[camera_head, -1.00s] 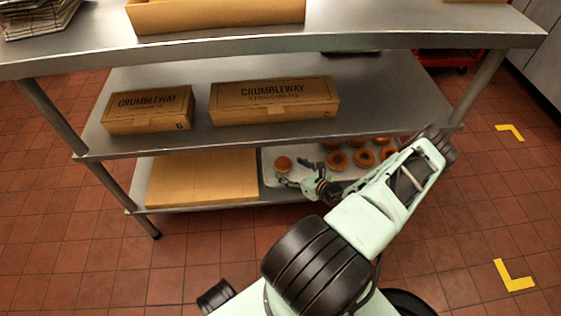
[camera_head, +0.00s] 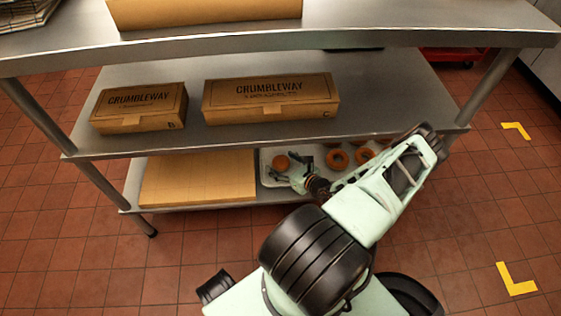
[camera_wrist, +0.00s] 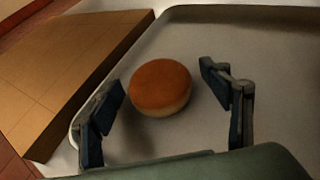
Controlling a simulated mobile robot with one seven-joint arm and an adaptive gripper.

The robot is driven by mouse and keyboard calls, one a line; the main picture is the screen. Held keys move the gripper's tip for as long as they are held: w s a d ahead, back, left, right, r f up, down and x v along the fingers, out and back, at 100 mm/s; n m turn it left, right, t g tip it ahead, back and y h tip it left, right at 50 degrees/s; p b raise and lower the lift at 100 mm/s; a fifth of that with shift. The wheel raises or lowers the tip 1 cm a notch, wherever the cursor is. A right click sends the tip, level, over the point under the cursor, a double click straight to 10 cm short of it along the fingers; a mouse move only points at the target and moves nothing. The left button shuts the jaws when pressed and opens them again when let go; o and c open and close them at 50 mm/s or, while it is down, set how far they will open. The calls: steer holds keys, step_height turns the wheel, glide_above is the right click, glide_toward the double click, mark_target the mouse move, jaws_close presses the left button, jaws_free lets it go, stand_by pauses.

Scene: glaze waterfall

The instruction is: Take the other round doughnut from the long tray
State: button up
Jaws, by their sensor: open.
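A round doughnut (camera_wrist: 160,87), brown on top with a pale side and no hole, sits on the long tray (camera_wrist: 240,40) in the wrist view. In the head view the same doughnut (camera_head: 282,162) lies near the left end of the tray (camera_head: 266,178). My gripper (camera_wrist: 172,95) is open, with one finger left and one right of the doughnut. I see gaps between the fingers and its sides. In the head view my gripper (camera_head: 287,176) reaches over the tray on the lower shelf, just right of and below the doughnut. My arm hides part of the tray.
Several ring doughnuts (camera_head: 337,158) sit on the tray to the right. A flat cardboard box (camera_head: 198,178) lies left of the tray. The middle shelf (camera_head: 385,95) is above, carrying two Crumbleway boxes (camera_head: 270,97). A metal leg (camera_head: 100,188) stands at the left.

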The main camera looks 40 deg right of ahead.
steer(key=c, duration=1.3)
steer(key=shift+r, duration=0.1)
